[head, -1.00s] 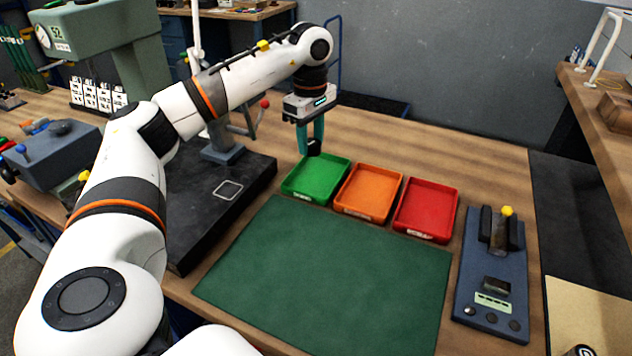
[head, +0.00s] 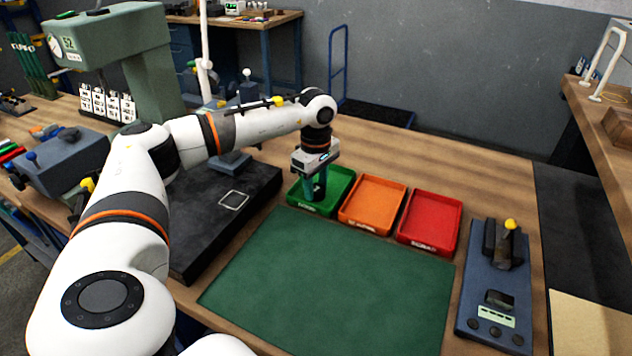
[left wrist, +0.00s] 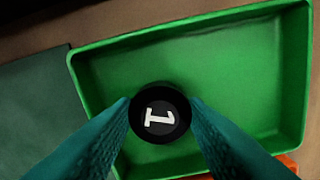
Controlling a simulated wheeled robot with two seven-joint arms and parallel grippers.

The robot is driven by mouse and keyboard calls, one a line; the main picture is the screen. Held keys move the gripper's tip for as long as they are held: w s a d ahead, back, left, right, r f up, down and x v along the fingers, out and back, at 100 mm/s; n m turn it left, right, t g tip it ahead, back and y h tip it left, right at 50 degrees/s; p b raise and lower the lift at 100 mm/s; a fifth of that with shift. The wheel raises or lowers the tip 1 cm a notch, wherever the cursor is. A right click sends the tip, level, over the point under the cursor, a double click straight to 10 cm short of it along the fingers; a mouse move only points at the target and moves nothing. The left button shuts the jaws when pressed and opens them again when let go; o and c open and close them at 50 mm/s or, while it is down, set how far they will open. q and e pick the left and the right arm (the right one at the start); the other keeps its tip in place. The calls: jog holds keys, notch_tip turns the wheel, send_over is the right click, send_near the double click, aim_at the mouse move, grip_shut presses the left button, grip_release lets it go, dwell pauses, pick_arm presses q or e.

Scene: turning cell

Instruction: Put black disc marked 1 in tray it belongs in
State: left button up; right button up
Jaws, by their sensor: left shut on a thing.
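The black disc marked 1 (left wrist: 160,113) is between the fingertips of my left gripper (left wrist: 160,115) in the left wrist view, its white 1 facing the camera. The gripper is shut on it. The green tray (left wrist: 200,62) lies beneath the disc and looks empty otherwise. In the head view my left gripper (head: 316,189) points down into the green tray (head: 340,183), and the disc is hard to make out there. I cannot tell whether the disc touches the tray floor. The orange tray (head: 374,200) and the red tray (head: 430,218) stand to its right, both empty. My right gripper is not in view.
A green mat (head: 330,280) lies clear in front of the trays. A blue fixture with a yellow knob (head: 495,285) stands to the right. A black machine base (head: 220,215) is to the left, under part of my arm.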

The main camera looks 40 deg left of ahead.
aim_at(316, 188)
pick_arm(q)
jog(key=o, duration=1.2)
notch_tip(316, 188, up, 12)
jog(key=b, duration=0.1)
